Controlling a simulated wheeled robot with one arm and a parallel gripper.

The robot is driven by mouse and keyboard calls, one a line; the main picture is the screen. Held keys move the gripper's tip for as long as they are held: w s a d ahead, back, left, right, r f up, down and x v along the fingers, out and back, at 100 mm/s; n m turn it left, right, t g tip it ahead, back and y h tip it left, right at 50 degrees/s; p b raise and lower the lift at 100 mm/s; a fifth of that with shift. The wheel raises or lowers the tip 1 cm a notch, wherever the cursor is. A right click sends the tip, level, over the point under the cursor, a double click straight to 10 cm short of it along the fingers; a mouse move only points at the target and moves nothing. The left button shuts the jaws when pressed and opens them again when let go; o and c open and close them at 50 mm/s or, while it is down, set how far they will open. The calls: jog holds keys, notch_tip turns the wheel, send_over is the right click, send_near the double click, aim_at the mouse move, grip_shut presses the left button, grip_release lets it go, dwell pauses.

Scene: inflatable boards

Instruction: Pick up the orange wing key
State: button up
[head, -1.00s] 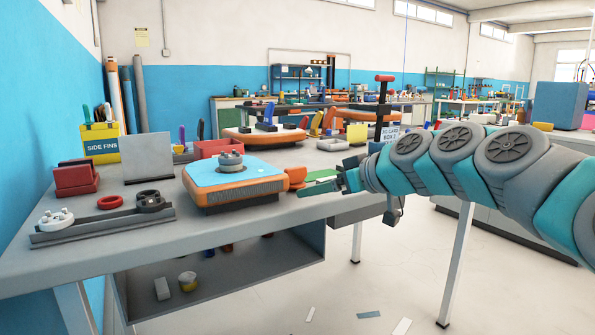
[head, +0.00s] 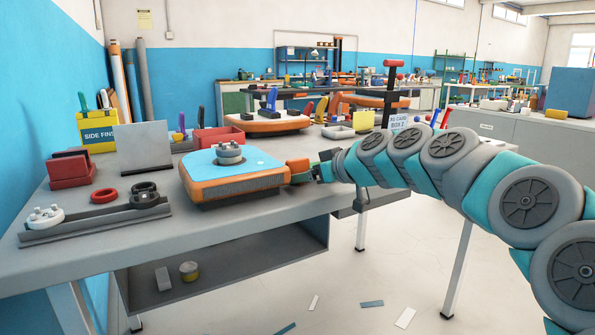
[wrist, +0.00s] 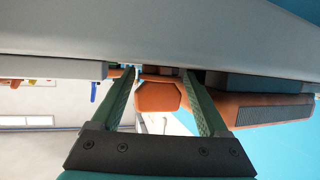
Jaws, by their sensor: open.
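An orange blocky piece, which looks like the wing key (head: 298,167), is at the right end of the orange board section with a blue top (head: 205,186) on the workbench. My gripper (head: 316,172) comes in from the right, its tips close beside the orange piece; my own arm hides part of this spot. In the wrist view the orange key (wrist: 159,97) shows between the two green fingers of my gripper (wrist: 157,74). The fingers are open, with gaps on both sides of it. I cannot tell whether it touches the board.
A grey round valve fitting (head: 230,154) stands on the board. A grey rail with fittings (head: 97,222), a red ring (head: 104,195), a grey upright plate (head: 143,150) and a red tray (head: 218,137) are on the workbench (head: 232,222).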

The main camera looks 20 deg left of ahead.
jog(key=shift+c, duration=0.2)
jog(key=shift+r, duration=0.1)
jog(key=c, duration=1.1)
jog(key=shift+r, duration=0.1)
